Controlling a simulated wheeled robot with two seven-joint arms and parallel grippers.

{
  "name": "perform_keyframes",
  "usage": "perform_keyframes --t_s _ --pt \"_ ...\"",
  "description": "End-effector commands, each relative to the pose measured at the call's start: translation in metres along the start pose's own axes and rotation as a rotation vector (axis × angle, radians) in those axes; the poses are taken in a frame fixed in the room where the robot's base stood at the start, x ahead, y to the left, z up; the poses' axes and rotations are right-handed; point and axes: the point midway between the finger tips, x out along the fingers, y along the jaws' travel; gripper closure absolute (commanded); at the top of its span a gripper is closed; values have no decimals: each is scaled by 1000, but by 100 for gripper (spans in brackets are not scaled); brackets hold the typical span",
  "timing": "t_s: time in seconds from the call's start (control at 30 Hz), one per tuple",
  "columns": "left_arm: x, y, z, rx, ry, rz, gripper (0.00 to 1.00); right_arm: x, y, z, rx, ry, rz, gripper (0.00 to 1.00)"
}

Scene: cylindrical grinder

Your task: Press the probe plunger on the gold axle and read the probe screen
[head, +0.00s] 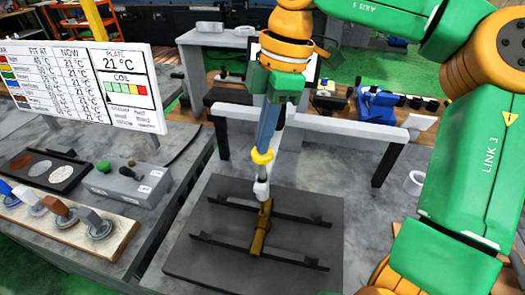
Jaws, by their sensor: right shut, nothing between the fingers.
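The gold axle (262,232) lies on dark rails on the dark grey plate (190,265). The probe (261,188), with a small white body and grey shaft, stands on the axle's far end. Its yellow plunger top (262,156) is uppermost. My right gripper (264,147) points down from above, shut with nothing between its fingers. Its tips are at the yellow top and appear to touch it, though a small gap cannot be ruled out. No probe screen reading can be made out. My left gripper is not in view.
A white board (85,82) at left shows temperatures, with the plate at 21 °C.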

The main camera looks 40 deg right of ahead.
Motion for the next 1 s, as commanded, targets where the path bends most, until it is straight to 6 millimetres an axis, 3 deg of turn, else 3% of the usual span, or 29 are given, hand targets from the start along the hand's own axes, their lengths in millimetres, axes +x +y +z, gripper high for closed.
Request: perform_keyframes --t_s 1.0 --pt "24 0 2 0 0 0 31 26 0 5 1 0 -2 100"
